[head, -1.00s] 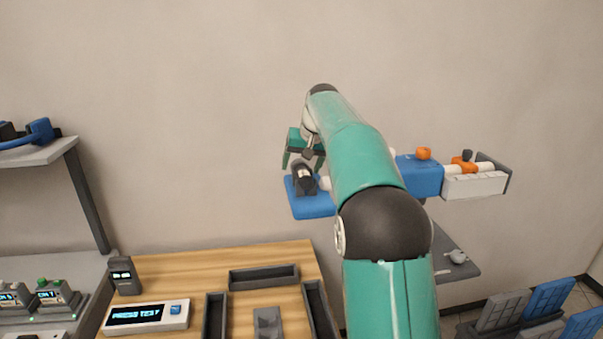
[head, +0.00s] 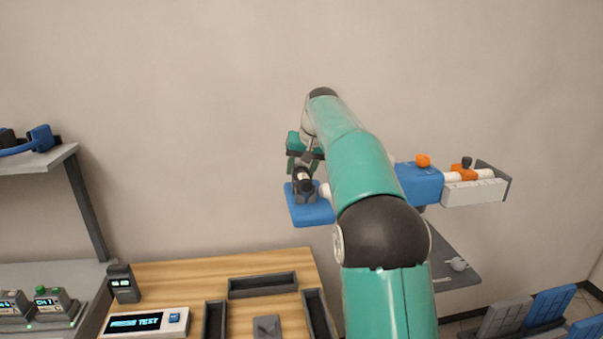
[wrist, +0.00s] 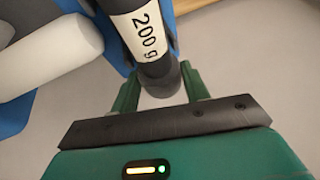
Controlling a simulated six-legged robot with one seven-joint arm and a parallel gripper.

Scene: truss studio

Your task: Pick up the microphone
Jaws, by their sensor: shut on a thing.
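The microphone (head: 303,184) is a dark cylinder with a white band. In the wrist view it (wrist: 146,35) carries the print "200 g", and its dark end lies between my green fingers. In the head view it is over the blue plate (head: 311,214) at the left end of a beam. My gripper (head: 303,164) reaches it from above and is shut on it; the wrist view also shows the gripper (wrist: 161,88). I cannot tell whether the microphone still touches its seat. My arm hides the middle of the beam.
The beam's right part has a blue block (head: 420,182), orange pieces (head: 464,173) and a white ribbed box (head: 474,191). Below is a wooden table (head: 160,272) with dark trays (head: 263,285) and a display box (head: 146,322). A grey shelf (head: 38,161) stands left.

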